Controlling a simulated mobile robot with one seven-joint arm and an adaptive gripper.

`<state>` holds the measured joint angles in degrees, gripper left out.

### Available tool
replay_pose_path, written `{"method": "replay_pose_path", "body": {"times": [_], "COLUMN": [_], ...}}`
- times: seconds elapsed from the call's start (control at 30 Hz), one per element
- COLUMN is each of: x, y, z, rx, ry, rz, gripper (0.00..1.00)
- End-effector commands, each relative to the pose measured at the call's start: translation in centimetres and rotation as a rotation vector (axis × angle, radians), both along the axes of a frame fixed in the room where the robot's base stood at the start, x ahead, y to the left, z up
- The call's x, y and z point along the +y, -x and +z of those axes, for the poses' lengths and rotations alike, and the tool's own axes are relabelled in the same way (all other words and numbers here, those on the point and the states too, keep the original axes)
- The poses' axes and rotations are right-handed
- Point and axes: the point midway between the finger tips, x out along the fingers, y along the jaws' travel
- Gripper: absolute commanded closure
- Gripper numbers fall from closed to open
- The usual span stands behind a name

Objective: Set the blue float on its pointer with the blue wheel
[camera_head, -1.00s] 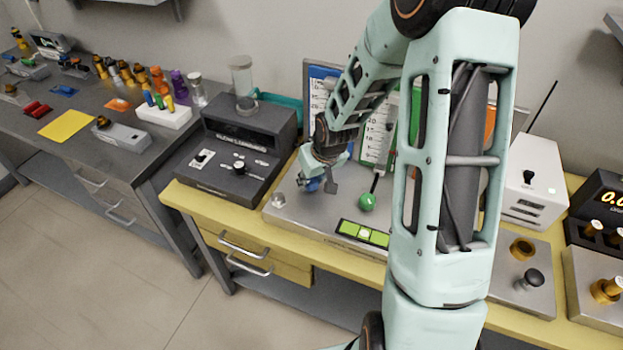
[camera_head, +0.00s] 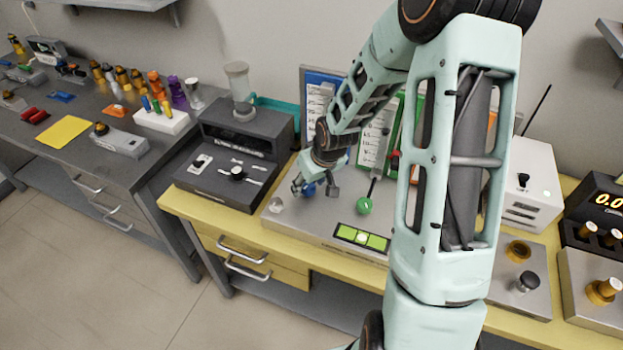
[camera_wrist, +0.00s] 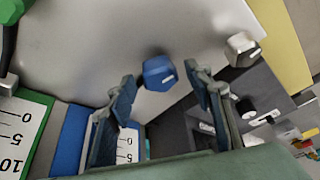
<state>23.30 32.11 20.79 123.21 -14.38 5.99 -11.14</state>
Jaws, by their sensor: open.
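The blue wheel (camera_wrist: 158,73) sits on the grey metal panel between my gripper's two fingertips, with a visible gap on each side. My gripper (camera_wrist: 160,76) is open around it and holds nothing. In the head view my gripper (camera_head: 308,188) is low at the panel's left part, with the blue wheel (camera_head: 310,190) partly hidden by the fingers. The blue scale board (camera_head: 322,78) stands behind, partly covered by my arm. Its white scale also shows in the wrist view (camera_wrist: 127,146). The blue float and its pointer cannot be made out.
A green wheel (camera_head: 364,206) on a stem is right of my gripper. A pale metal knob (camera_head: 276,206) is close on the left. A dark control box (camera_head: 228,175) stands left. My arm hides the panel's right part.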

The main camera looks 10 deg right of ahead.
Motion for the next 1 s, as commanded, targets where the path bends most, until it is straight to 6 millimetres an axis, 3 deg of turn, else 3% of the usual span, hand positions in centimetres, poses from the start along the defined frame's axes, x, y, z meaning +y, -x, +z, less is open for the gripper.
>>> {"method": "replay_pose_path", "body": {"times": [0.7,1.0], "x": [-1.4,-1.4], "y": [3.5,4.3], "z": [9.3,10.8], "rx": [-0.004,0.000], "ry": [0.001,0.001], "rz": [-0.005,0.000], "gripper": [0.53,0.53]}}
